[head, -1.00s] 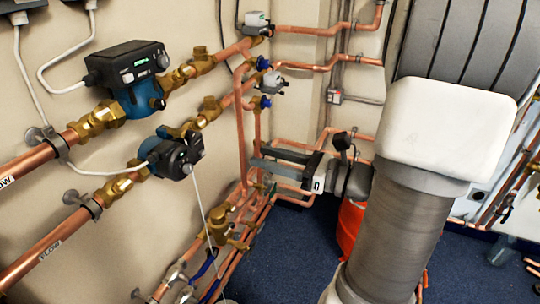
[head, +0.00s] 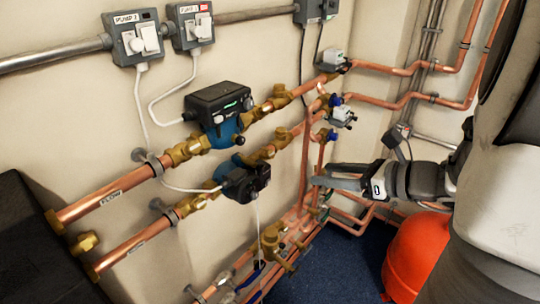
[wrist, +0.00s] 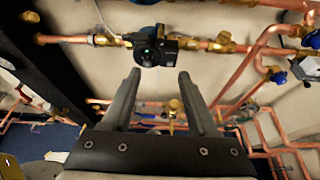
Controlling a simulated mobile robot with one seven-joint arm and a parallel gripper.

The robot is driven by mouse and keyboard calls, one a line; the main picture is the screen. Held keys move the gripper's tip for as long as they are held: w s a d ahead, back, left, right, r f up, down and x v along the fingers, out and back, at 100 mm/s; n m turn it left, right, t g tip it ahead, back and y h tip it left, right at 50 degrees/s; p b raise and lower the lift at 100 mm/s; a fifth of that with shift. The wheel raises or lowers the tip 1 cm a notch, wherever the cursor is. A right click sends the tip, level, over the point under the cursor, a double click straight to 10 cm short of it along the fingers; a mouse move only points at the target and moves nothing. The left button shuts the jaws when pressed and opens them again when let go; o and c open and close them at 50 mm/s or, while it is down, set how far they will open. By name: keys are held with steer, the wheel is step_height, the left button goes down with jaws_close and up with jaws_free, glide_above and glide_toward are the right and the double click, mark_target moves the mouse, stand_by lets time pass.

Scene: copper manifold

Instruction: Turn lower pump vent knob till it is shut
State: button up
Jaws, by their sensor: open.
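The lower pump (head: 245,182) sits on the lower copper pipe, with a black control head and a blue body. It also shows at the top middle of the wrist view (wrist: 150,45), with a small green light on its face. I cannot make out its vent knob clearly. A small round black knob (head: 239,140) shows between the two pumps; I cannot tell what it belongs to. My gripper (head: 318,174) is open and empty, right of the lower pump in the head view. In the wrist view its fingertips (wrist: 160,76) point towards the pump, apart from it.
The upper pump (head: 219,112) is above the lower one. Vertical copper pipes (head: 305,165) and valves with blue handles (head: 332,134) are close to my gripper. Brass valves (head: 272,240) are below. A red vessel (head: 415,255) stands at right. A dark box (head: 40,250) is at left.

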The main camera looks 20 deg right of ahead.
mark_target(262, 168)
steer(key=b+x, duration=0.2)
steer(key=x, duration=1.5)
steer(key=shift+w+a+f, duration=0.1)
steer(key=shift+w, duration=0.1)
jaws_close()
